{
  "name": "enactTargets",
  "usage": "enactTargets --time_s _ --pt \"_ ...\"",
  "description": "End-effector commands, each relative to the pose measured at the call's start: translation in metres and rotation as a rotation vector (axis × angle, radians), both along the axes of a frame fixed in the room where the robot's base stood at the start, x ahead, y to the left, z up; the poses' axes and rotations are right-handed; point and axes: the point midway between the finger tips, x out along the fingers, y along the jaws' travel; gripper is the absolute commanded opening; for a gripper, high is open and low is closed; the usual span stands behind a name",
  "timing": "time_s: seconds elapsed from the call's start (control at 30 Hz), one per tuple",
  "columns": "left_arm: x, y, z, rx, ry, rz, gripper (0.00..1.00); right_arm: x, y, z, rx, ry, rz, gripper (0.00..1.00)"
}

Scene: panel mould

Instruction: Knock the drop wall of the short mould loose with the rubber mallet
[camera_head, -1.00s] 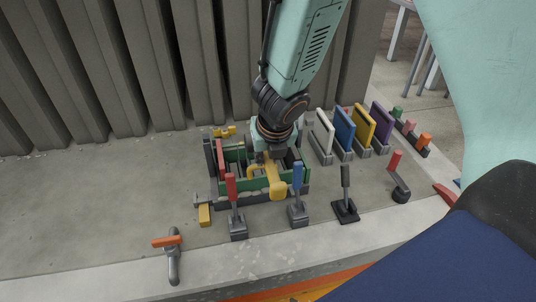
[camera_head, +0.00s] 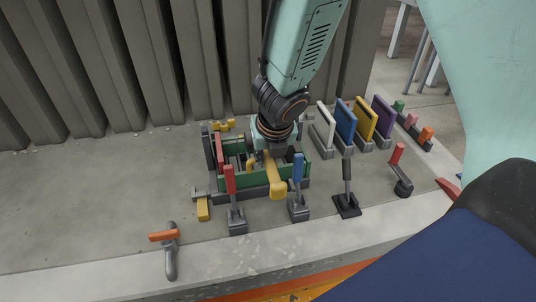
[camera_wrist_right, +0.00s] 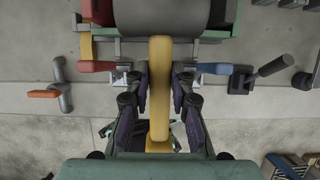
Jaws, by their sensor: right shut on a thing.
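My right gripper (camera_head: 268,153) is over the right half of the short mould (camera_head: 252,186), a green-walled box on the slab. It is shut on the yellow handle of the mallet (camera_head: 276,181). In the right wrist view the handle (camera_wrist_right: 160,95) runs between the fingers towards a thick dark grey head (camera_wrist_right: 160,15). In the head view the gripper and arm hide most of that head. A red-handled clamp (camera_head: 231,182) and a blue-handled clamp (camera_head: 297,173) stand upright at the mould's front side. I cannot tell whether the head touches a wall. My left gripper is not in view.
White, blue (camera_head: 345,122), yellow and purple panels stand in a rack at the right. A black-handled clamp (camera_head: 346,186), a red-handled crank (camera_head: 398,165) and an orange-handled lever (camera_head: 168,246) stand near the front edge. Bare slab (camera_head: 90,200) lies to the left.

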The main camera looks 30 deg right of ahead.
Motion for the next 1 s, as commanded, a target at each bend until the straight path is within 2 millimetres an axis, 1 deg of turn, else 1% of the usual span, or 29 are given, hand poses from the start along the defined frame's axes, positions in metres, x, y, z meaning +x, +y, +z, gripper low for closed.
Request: enactTargets --time_s 0.03,0.13,0.43,0.57,1.0 --pt "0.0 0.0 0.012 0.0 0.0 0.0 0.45 0.001 0.0 0.013 -0.001 -0.002 0.0 0.0" --pt "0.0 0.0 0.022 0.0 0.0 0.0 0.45 0.001 0.0 0.022 -0.001 -0.002 0.0 0.0" --pt "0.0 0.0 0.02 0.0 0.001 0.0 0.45 0.001 0.0 0.021 -0.001 -0.002 0.0 0.0" --pt "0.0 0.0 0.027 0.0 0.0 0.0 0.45 0.001 0.0 0.028 -0.001 -0.002 0.0 0.0" --pt "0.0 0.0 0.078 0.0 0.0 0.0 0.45 0.001 0.0 0.081 -0.001 -0.003 0.0 0.0"
